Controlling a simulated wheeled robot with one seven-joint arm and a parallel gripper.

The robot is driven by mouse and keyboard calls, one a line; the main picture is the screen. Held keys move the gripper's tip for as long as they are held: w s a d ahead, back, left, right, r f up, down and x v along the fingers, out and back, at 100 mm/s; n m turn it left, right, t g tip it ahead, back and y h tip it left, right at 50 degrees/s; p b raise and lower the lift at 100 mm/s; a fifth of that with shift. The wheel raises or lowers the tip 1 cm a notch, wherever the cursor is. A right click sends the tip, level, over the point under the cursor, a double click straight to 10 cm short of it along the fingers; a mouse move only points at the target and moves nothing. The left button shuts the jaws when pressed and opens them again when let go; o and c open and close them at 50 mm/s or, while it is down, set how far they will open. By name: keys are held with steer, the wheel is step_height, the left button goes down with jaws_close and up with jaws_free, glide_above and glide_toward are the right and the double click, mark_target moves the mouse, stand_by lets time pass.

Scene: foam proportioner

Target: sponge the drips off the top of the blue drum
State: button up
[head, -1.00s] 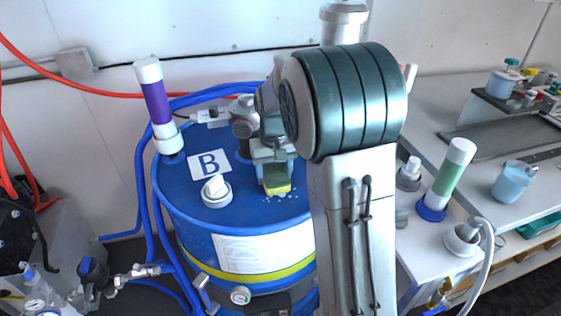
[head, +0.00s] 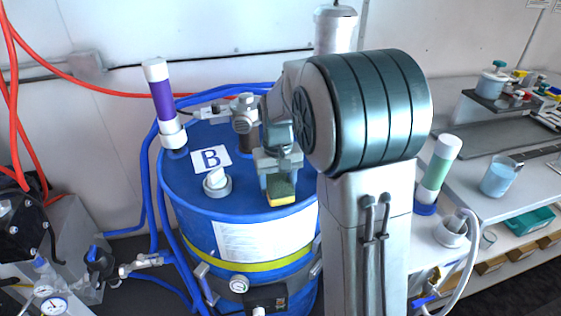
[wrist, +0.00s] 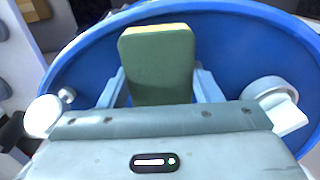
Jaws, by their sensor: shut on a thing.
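The blue drum (head: 188,198) stands left of my arm, its top facing up. My gripper (head: 279,178) is shut on a green and yellow sponge (head: 281,191), over the near part of the drum top. In the wrist view the sponge (wrist: 158,65) stands upright between the two fingers, its yellow layer at the far edge. The blue drum rim also shows there (wrist: 245,12). I cannot tell whether the sponge touches the drum top. I make out no drips on the visible top; the part beneath the sponge and behind my arm is hidden.
On the drum top are a white cap (head: 217,183), a "B" label (head: 211,158), a grey fitting (head: 245,122) and a purple-banded tube (head: 162,100). Blue hoses run down the drum's left side. A bench (head: 440,258) with a green-banded tube (head: 438,170) stands to the right.

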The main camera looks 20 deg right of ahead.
steer(key=r+p, duration=0.1)
steer(key=r, duration=0.2)
steer(key=shift+w+d+r+p, duration=0.15)
steer(key=shift+w+d+p, duration=0.05)
steer(key=shift+p, duration=0.15)
steer(key=shift+r+p, duration=1.35)
steer(key=shift+r, duration=0.45)
